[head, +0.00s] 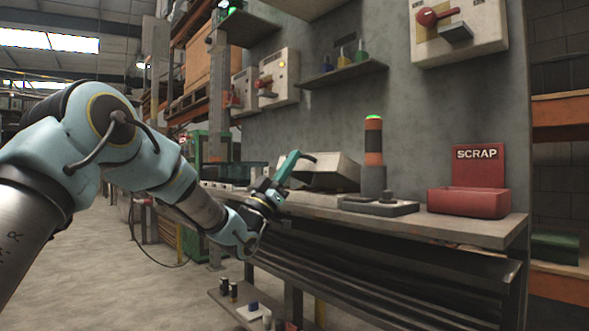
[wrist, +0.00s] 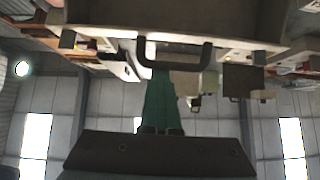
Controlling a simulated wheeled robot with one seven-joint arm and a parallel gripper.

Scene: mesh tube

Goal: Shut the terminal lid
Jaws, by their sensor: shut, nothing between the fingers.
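The terminal (head: 325,183) is a low grey box on the workbench. Its pale grey lid (head: 335,168) is tilted, not flat. In the wrist view a wide brown-grey panel, which looks like the lid (wrist: 180,22), fills the top, with a dark U-shaped handle (wrist: 208,58) at its edge. My gripper (head: 296,155) has green fingers and is shut and empty. It is at the lid's left side, by the dark handle. In the wrist view my gripper (wrist: 161,74) overlaps the handle's middle; whether it touches is unclear.
On the bench (head: 440,222), right of the terminal, stand a signal tower (head: 374,155) with a green light, a flat dark device (head: 378,206) and a red scrap bin (head: 468,202). A wall with switch boxes (head: 278,77) and a small shelf (head: 345,75) rises behind.

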